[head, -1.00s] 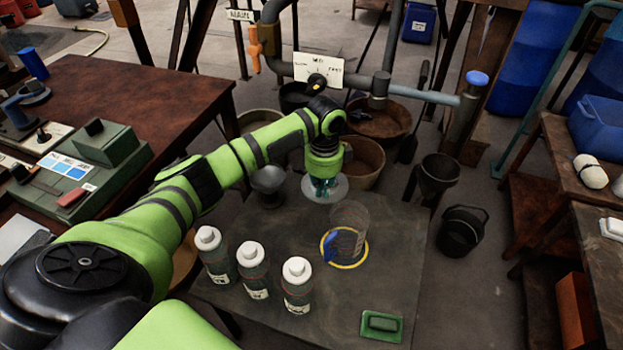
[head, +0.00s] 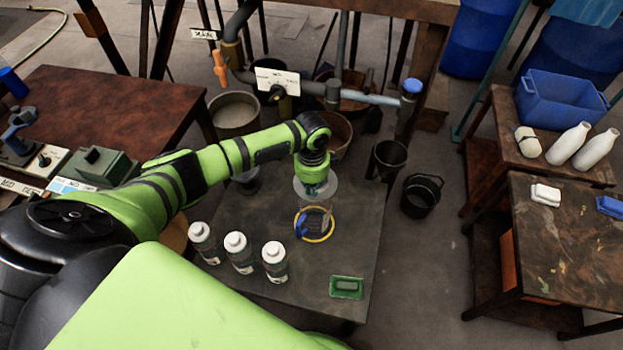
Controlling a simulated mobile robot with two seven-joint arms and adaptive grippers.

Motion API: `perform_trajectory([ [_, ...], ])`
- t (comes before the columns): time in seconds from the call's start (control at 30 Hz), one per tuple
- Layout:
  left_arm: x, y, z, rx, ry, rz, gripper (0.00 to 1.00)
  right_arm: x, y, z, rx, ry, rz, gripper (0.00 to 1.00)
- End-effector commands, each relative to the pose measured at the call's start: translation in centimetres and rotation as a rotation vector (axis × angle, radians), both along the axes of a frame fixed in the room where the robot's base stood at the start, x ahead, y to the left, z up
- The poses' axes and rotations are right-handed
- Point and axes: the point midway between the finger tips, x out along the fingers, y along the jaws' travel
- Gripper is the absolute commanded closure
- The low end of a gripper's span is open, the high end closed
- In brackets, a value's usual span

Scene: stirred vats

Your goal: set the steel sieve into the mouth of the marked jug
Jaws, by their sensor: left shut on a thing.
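A clear jug (head: 325,221) with a blue patch at its left stands on the dark table, with a yellow ring around its foot. My left gripper (head: 318,190) points down and is shut on the steel sieve (head: 301,190), a pale round disc around the fingertips. The sieve is just behind and above the jug in the picture and overlaps its upper edge. I cannot tell how high it is over the mouth. The gripper partly hides the sieve. My right gripper is not in view.
Several white-capped bottles (head: 238,252) stand left of the jug on the dark table (head: 255,210). A black bucket (head: 421,196) stands on the floor at right.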

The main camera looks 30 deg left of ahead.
Motion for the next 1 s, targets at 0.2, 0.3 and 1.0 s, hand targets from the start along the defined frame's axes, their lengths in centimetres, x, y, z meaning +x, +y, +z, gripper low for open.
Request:
perform_trajectory([
  [0.2, 0.0, 0.0, -1.4, 0.000, 0.000, -0.001, 1.00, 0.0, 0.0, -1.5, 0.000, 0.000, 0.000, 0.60],
  [0.3, 0.0, 0.0, -2.2, 0.000, 0.000, -0.001, 1.00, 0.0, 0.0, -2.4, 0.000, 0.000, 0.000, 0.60],
  [1.0, 0.0, 0.0, -6.9, 0.000, 0.000, 0.000, 1.00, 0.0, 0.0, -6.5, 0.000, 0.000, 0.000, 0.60],
])
